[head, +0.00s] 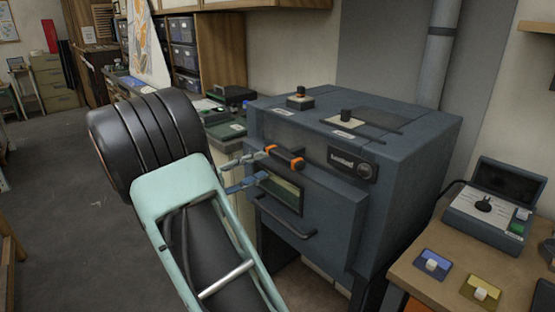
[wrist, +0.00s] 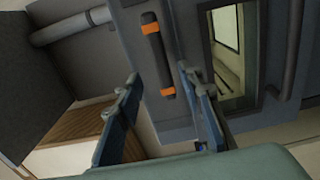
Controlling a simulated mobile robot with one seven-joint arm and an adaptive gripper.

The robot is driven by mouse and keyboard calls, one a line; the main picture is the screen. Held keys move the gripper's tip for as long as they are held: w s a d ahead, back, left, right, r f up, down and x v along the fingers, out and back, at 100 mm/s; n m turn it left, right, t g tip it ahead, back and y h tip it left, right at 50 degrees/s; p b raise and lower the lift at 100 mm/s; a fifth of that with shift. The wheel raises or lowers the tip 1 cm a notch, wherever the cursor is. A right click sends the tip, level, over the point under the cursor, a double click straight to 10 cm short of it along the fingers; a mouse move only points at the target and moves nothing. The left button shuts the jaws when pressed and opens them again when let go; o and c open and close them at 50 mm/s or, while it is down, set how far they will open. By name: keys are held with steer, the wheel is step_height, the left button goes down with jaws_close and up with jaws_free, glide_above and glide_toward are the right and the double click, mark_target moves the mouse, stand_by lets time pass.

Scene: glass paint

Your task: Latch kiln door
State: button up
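The blue-grey kiln (head: 400,165) stands in the middle of the head view. Its front door (head: 322,236) has a small window (head: 283,193) and a dark bar handle (head: 285,220); it looks closed or nearly so. Above the window is a dark latch handle with orange bands (head: 287,157). In the wrist view the latch handle (wrist: 157,57) lies ahead, between the finger lines, with the window (wrist: 232,50) to its right. My gripper (head: 266,166) is open and empty, its fingertips (wrist: 158,76) close to the latch handle. I cannot tell whether they touch it.
A wooden table (head: 415,285) at right holds a control box (head: 490,215) and blue (head: 434,265) and yellow (head: 481,292) switch plates. Knobs sit on the kiln's top. A bench with green trays (head: 224,130) stands behind my gripper. Floor at left is clear.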

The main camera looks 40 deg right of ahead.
mark_target(279, 159)
steer(key=d, duration=0.7)
steer(key=shift+w+d+p, duration=0.2)
steer(key=shift+w+p, duration=0.1)
steer(key=shift+c, duration=0.7)
jaws_close()
